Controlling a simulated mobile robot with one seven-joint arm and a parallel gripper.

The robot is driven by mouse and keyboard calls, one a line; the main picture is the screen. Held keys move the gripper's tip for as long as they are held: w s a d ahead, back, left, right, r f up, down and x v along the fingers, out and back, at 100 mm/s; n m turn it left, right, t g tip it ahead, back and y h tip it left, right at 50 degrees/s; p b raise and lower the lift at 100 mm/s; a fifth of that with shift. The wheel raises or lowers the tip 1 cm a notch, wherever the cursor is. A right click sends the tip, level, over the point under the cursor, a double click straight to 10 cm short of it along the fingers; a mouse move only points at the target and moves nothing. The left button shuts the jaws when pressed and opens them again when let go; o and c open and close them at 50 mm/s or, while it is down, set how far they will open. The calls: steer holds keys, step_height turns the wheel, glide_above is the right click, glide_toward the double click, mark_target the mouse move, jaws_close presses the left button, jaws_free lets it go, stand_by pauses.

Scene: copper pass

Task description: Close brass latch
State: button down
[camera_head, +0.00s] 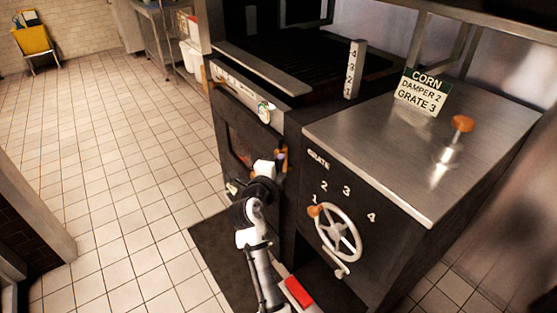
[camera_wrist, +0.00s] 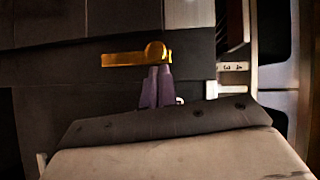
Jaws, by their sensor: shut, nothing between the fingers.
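The brass latch (camera_wrist: 128,59) shows in the wrist view as a bright horizontal bar with a round knob at its right end, on a dark metal front. My gripper (camera_wrist: 157,72) is shut and empty. Its two purple fingers are together, with their tips just below the knob in the picture; I cannot tell whether they touch it. In the head view my gripper (camera_head: 281,160) is at the dark front of the grill, and my arm and wrist hide most of the latch area there.
A steel-topped cabinet (camera_head: 425,150) with a spoked handwheel (camera_head: 338,233) stands to the right of my arm. An orange-knobbed lever (camera_head: 462,123) and a corn sign (camera_head: 423,92) are on its top. A gauge (camera_head: 264,112) sits above my gripper.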

steer(key=shift+w+a+r, duration=0.1)
stand_by(0.4)
steer(key=shift+w+a+n+p, duration=0.15)
steer(key=shift+n+p, duration=0.15)
steer(key=shift+p, duration=0.15)
steer(key=shift+w+r+g, duration=0.15)
steer(key=shift+g, duration=0.15)
steer(key=shift+w+a+r+n+g+p, duration=0.3)
steer(key=shift+w+a+n+g+p, duration=0.15)
steer(key=shift+p, duration=0.55)
steer(key=w+a+f+n+g+h, duration=0.3)
steer(key=w+a+f+n+g, duration=0.3)
steer(key=w+n+g, duration=0.1)
steer(key=shift+w+a+f+n, duration=0.15)
steer(key=shift+w+f+n, duration=0.15)
steer(key=shift+w, duration=0.6)
steer(key=shift+g+b, duration=0.3)
steer(key=shift+g, duration=0.05)
